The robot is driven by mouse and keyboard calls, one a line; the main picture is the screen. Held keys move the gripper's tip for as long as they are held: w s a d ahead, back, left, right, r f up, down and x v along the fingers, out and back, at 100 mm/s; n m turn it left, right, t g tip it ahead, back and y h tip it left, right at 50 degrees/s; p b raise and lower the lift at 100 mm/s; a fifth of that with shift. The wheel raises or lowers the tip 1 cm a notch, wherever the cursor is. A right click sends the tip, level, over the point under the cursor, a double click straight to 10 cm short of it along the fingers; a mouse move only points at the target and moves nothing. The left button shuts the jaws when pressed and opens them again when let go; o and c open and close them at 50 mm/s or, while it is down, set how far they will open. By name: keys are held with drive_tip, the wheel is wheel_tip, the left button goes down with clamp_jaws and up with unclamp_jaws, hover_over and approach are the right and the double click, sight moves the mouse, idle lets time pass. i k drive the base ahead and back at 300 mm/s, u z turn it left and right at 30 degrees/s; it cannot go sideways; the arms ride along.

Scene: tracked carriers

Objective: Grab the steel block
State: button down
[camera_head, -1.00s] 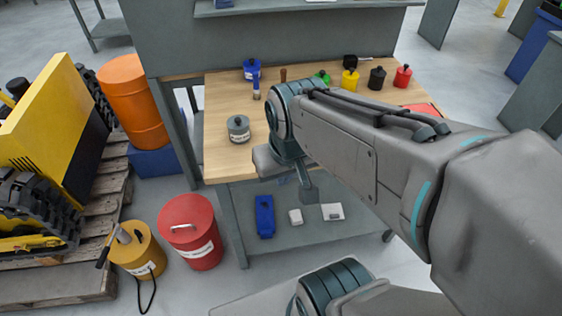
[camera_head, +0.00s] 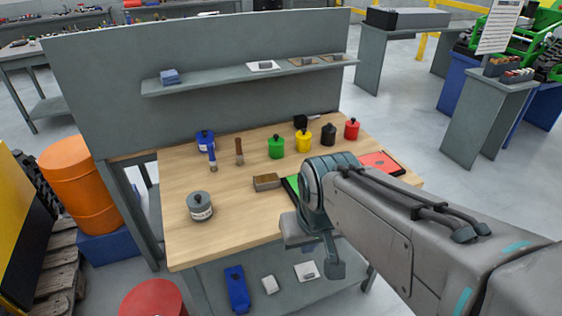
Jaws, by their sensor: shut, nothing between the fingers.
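I cannot tell for sure which piece is the steel block. A small grey block (camera_head: 265,65) sits on a white card on the wall shelf. Two similar small blocks lie on brown cards to its right, the nearer one (camera_head: 308,61) and the far one (camera_head: 338,57). Another small grey block (camera_head: 308,274) lies on a white card on the lower shelf. My gripper (camera_head: 333,268) hangs at the bench's front edge, shut and empty, apart from all of these. Its fingertips are small and partly unclear.
The wooden bench top (camera_head: 230,235) holds several coloured canisters, brushes, a grey pot (camera_head: 200,206), a wooden-looking block (camera_head: 267,182) and a red tray (camera_head: 381,163). A blue block (camera_head: 169,76) sits on the shelf (camera_head: 210,85). An orange barrel (camera_head: 80,185) stands left. Bench front left is clear.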

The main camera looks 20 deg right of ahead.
sight(262, 181)
drive_tip(key=u, duration=0.05)
drive_tip(key=k, duration=0.65)
drive_tip(key=z, duration=0.45)
drive_tip(key=i, duration=1.1)
drive_tip(key=u, duration=0.65)
